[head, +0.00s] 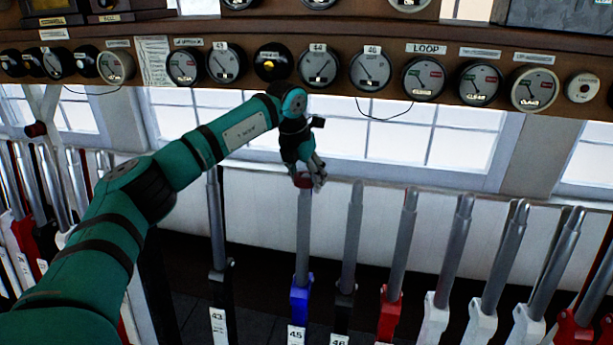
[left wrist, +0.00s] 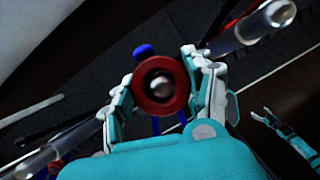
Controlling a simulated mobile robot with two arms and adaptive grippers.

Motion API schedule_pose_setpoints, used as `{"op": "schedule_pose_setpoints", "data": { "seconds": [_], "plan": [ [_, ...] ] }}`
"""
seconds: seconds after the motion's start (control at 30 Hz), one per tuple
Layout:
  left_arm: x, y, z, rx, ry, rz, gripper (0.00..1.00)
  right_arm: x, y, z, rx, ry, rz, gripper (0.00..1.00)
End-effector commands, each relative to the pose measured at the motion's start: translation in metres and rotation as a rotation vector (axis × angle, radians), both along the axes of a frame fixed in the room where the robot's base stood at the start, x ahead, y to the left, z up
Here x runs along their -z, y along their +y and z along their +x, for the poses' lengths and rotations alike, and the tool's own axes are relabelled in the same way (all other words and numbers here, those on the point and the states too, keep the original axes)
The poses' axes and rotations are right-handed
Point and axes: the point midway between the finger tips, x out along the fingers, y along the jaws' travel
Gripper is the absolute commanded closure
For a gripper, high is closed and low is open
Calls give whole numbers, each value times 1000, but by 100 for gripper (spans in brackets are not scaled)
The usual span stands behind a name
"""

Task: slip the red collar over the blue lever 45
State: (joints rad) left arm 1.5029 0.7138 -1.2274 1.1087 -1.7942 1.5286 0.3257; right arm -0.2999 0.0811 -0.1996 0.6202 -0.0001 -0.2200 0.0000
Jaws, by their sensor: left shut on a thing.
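The red collar (head: 302,182) is at the top end of the blue lever 45 (head: 303,240), a steel handle with a blue lower part and a white 45 plate. My left gripper (head: 309,179) is shut on the collar from above. In the left wrist view the collar (left wrist: 160,86) sits between both fingers, and the round steel lever tip (left wrist: 159,84) shows inside its hole with a dark gap around it. I cannot tell whether the collar is around the tip or just above it. My right gripper (left wrist: 266,115) shows small in the left wrist view, fingers apart and empty.
Lever 43 (head: 217,225) stands to the left and lever 46 (head: 352,235) close to the right. A red lever (head: 398,245) and several white ones stand farther right. A wooden shelf with round dials (head: 318,67) runs above my left gripper.

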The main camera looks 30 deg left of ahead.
Motion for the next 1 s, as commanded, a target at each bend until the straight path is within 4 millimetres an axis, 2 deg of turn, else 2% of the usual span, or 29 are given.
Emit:
{"op": "schedule_pose_setpoints", "data": {
  "seconds": [0.43,0.77,0.8,0.97,1.0],
  "plan": [
    [14,-1,-2,1,-1,0,76,10,2,0,1,1,3,23],
    [14,-1,-3,0,-1,0,76,11,2,0,1,1,3,23],
    [14,-1,-2,0,-1,0,42,11,2,0,1,1,3,23],
    [14,-1,-3,0,-1,0,21,11,2,0,1,1,3,23],
    [15,-1,-2,0,-1,0,20,11,2,0,1,1,3,23]
  ]
}}
